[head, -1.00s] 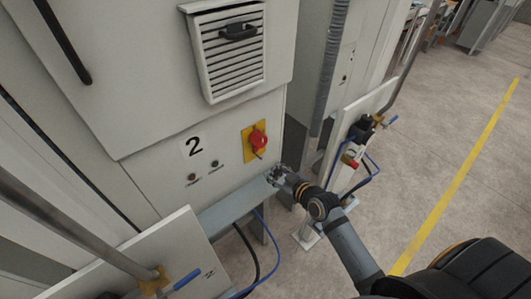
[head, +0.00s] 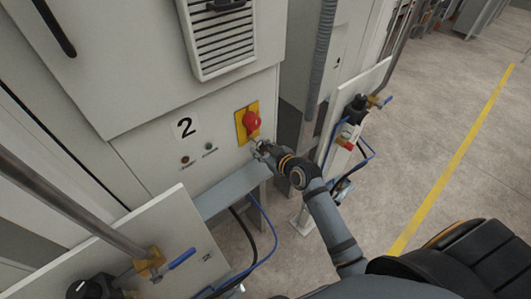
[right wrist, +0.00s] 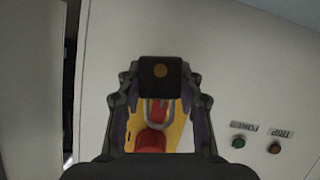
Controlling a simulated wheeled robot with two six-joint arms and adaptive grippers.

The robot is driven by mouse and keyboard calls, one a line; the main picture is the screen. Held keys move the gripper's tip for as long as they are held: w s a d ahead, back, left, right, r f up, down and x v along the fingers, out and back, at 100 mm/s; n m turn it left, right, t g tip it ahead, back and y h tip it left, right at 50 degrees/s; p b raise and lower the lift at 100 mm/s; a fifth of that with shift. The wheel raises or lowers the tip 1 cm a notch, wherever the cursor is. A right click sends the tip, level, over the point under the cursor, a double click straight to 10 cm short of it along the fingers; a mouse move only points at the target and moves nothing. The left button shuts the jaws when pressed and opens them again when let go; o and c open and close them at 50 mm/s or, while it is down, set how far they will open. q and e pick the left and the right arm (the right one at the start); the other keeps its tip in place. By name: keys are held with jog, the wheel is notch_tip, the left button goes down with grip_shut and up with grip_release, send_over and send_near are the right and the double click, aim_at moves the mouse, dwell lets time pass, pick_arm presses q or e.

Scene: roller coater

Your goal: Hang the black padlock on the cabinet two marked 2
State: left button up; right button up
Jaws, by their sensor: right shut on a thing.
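The cabinet marked 2 (head: 155,155) is a pale grey cabinet with a black "2" label (head: 185,127). On its front is a red rotary switch (head: 251,123) on a yellow plate (head: 240,128); both also show in the right wrist view, the switch (right wrist: 151,140) and the plate (right wrist: 178,122). My right gripper (head: 262,150) is just below the switch in the head view. In the right wrist view it is shut on the black padlock (right wrist: 160,72), whose metal shackle points toward the switch and overlaps the plate. I cannot tell whether the shackle touches it. My left gripper is not in view.
A grey ledge (head: 230,192) runs below the cabinet front. A panel with valves (head: 353,122) stands to the right, and another with a blue-handled valve (head: 178,260) at lower left. Hoses hang between them. Floor at right is clear.

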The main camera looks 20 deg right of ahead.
jog(key=shift+w+a+f, duration=0.1)
jog(key=shift+w+a, duration=0.15)
jog(key=shift+w, duration=0.4)
jog(key=shift+w+a+b, duration=0.2)
jog(key=shift+w+b, duration=0.3)
jog(key=shift+b, duration=0.05)
jog(key=shift+f, duration=0.1)
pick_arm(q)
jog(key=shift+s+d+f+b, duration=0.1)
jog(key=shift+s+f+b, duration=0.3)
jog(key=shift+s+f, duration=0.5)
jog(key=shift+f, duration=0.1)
pick_arm(e)
jog(key=shift+f, duration=0.15)
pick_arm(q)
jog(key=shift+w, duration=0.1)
pick_arm(e)
jog(key=shift+s, duration=0.1)
